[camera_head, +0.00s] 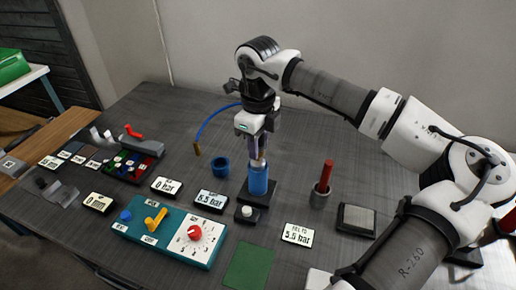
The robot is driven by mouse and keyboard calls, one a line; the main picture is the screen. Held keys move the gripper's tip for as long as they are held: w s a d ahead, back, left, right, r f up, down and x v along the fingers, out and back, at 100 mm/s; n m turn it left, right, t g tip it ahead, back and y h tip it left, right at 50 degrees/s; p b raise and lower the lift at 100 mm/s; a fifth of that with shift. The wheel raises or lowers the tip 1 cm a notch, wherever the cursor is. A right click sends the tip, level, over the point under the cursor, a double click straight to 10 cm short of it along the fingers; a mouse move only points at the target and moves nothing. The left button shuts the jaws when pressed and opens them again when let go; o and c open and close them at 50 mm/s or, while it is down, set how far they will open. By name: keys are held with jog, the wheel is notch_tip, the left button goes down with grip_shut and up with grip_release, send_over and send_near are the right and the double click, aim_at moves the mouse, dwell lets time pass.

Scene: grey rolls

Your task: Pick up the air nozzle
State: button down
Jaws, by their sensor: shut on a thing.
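My gripper (259,146) points straight down above a blue cylinder (258,181) that stands upright on a black base. Its fingers are shut on a slim piece with a pale tan lower part, which looks like the air nozzle (258,161). The fingers hide most of it. Its lower end is at the cylinder's mouth; I cannot tell whether it is inside or just above. A thin blue hose (208,121) arcs left from beside the gripper and ends in a brass tip (197,148) hanging downward.
A blue ring-shaped cup (220,168) stands left of the cylinder. A teal panel (172,237) with a yellow lever and red knob lies in front. A red rod stands in a grey cup (320,195) at right. Display plates (298,235) and a green mat (249,264) lie nearby.

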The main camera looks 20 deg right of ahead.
notch_tip(320, 180, up, 18)
jog(key=b, duration=0.1)
jog(key=shift+r+b, duration=0.15)
jog(key=shift+b, duration=0.25)
jog(key=shift+f+b, duration=4.5)
jog(key=shift+f, duration=3.25)
jog(key=shift+w, duration=0.15)
